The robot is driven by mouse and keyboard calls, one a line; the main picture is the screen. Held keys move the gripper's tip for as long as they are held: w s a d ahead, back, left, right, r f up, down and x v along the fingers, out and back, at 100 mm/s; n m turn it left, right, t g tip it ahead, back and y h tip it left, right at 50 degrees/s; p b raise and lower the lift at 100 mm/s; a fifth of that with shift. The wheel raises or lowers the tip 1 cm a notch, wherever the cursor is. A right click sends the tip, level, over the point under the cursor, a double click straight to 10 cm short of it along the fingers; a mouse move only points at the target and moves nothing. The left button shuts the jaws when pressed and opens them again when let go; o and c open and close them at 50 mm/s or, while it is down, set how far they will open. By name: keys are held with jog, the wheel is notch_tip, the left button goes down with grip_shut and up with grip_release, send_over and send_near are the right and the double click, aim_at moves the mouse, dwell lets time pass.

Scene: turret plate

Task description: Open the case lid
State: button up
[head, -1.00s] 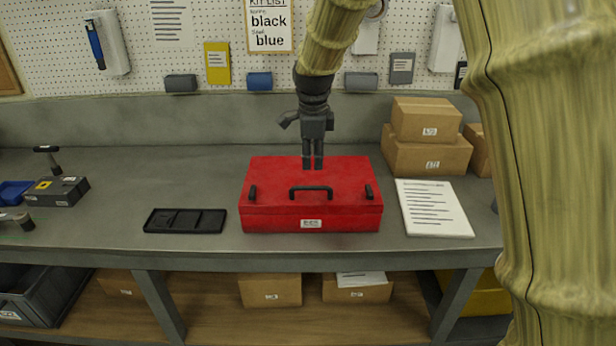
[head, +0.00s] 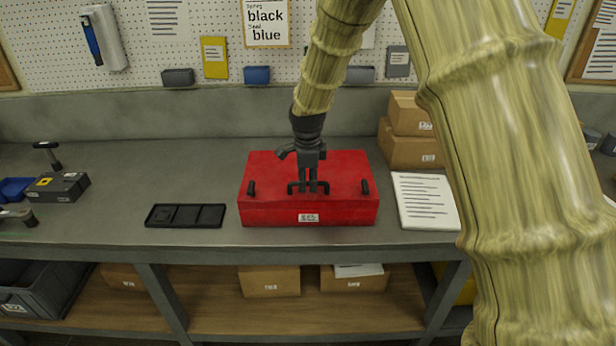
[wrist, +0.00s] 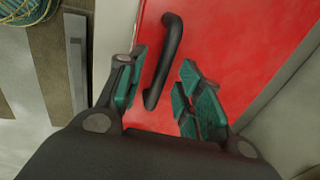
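The red case (head: 340,205) lies closed on the grey workbench, with a black handle (head: 293,188) on the front part of its lid and a black latch at each side. My gripper (head: 313,190) points down at the handle. In the wrist view my gripper (wrist: 163,98) is open, with its teal pads apart, and the black handle (wrist: 166,60) lies between or just beyond them over the red lid (wrist: 225,45). Whether the pads touch the handle I cannot tell.
A black tray (head: 186,215) lies left of the case. A paper stack (head: 424,203) and cardboard boxes (head: 410,150) are to its right. A dark box (head: 60,188) and tools sit at the far left. The bench between them is clear.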

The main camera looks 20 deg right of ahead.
grip_shut()
dwell(0.3)
